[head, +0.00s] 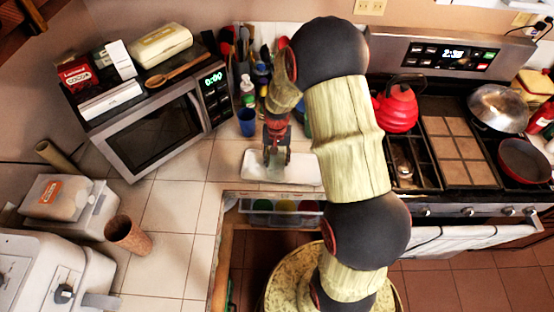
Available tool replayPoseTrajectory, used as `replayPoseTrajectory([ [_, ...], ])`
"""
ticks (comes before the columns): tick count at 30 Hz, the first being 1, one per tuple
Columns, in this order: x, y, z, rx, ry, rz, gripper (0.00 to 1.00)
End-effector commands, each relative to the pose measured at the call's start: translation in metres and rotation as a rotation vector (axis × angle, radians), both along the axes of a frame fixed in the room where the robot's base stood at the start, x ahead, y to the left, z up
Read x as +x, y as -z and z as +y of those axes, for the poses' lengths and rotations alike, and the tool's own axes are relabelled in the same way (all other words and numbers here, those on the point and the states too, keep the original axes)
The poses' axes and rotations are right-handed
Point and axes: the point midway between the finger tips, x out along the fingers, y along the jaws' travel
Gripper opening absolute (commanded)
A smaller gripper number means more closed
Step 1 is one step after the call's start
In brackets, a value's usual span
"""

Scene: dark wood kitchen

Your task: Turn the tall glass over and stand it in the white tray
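The white tray (304,172) lies on the tiled counter near its front edge, left of the stove. My gripper (277,158) points down over the left-middle part of the tray. A faint, pale, see-through shape (275,174) shows at and just below the fingertips, low over the tray. It looks like the tall glass, but its outline and which end is up are too unclear to tell. I cannot tell whether the fingers press on it or stand apart from it. My arm hides part of the area right of the tray.
A blue cup (246,122) and a bottle (248,92) stand close behind the tray. A microwave (150,135) is at the left, and a red kettle (397,108) stands on the stove. A brown cup (128,236) stands front left. The counter left of the tray is clear.

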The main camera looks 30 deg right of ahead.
Motion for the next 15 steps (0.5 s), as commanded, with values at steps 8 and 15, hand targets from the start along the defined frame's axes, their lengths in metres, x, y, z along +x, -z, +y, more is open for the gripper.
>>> replayPoseTrajectory([
  [8,0.0012,0.0004,-0.0006,-0.002,0.000,-0.004,0.03],
  [15,0.0006,0.0043,-0.0005,0.000,0.000,-0.002,0.48],
])
